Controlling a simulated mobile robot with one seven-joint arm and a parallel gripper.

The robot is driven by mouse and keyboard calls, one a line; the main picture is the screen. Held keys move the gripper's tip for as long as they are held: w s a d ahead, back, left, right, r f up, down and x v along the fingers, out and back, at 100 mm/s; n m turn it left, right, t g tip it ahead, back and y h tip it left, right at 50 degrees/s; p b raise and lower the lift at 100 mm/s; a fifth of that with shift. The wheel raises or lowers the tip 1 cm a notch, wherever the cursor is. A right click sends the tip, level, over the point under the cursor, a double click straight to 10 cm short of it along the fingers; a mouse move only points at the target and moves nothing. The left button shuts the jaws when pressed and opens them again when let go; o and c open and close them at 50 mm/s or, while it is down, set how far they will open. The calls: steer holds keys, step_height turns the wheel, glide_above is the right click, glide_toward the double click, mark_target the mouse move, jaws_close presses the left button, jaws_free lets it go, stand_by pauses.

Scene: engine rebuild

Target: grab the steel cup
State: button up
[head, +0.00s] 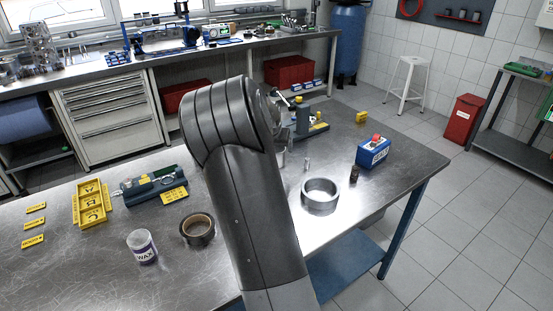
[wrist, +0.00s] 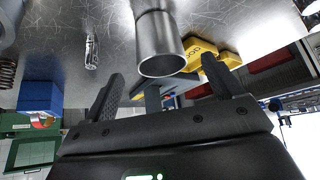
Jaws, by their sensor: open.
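The steel cup (wrist: 158,35) is a plain grey cylinder with its round open mouth toward the camera in the wrist view, where the table appears at the top. It stands on the table beyond my gripper (wrist: 162,78). My gripper is open and empty, with a finger on either side of the cup's line and the rim near the gap between the tips. In the head view my arm covers most of that spot. A steel sliver beside the arm may be the cup; I cannot tell. My fingers are hidden there too.
A small steel cylinder (wrist: 91,50) stands beside the cup, and a yellow part (wrist: 212,52) lies behind it.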

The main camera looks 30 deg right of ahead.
mark_target(280, 151)
steer(key=x, duration=0.6)
steer(key=shift+w+d+f, duration=0.1)
steer(key=shift+d, duration=0.05)
steer(key=shift+c, duration=0.6)
steer(key=c, duration=0.9)
steer(key=shift+c, duration=0.5)
